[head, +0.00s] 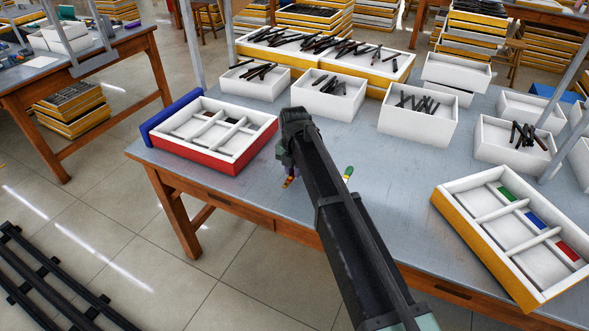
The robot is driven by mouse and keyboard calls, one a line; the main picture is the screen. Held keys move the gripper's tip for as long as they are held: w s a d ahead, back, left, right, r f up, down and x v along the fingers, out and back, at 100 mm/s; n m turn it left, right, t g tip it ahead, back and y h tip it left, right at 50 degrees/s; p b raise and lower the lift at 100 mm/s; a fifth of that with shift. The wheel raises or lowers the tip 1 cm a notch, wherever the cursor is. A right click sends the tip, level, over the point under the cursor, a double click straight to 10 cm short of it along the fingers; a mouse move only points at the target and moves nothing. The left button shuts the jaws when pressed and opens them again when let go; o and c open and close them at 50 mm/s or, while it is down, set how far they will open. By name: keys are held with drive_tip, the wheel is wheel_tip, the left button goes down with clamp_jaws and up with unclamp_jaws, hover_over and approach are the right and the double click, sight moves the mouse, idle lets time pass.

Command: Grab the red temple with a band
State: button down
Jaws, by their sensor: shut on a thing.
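My gripper (288,181) is over the near middle of the grey table, mostly hidden behind my own black arm. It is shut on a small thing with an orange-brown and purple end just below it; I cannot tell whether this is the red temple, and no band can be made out. A small green and yellow piece (348,172) lies on the table right of my arm. The right tray (440,202) is white with a yellow side, and its compartments carry green (506,194), blue (535,220) and red (567,251) patches.
A divided white tray (257,137) with red and blue sides stands left of my gripper, with small red and dark patches inside. White boxes of dark temples (391,122) stand along the back.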

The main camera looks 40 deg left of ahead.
wheel_tip(320, 180, up, 18)
drive_tip(key=p, duration=1.6)
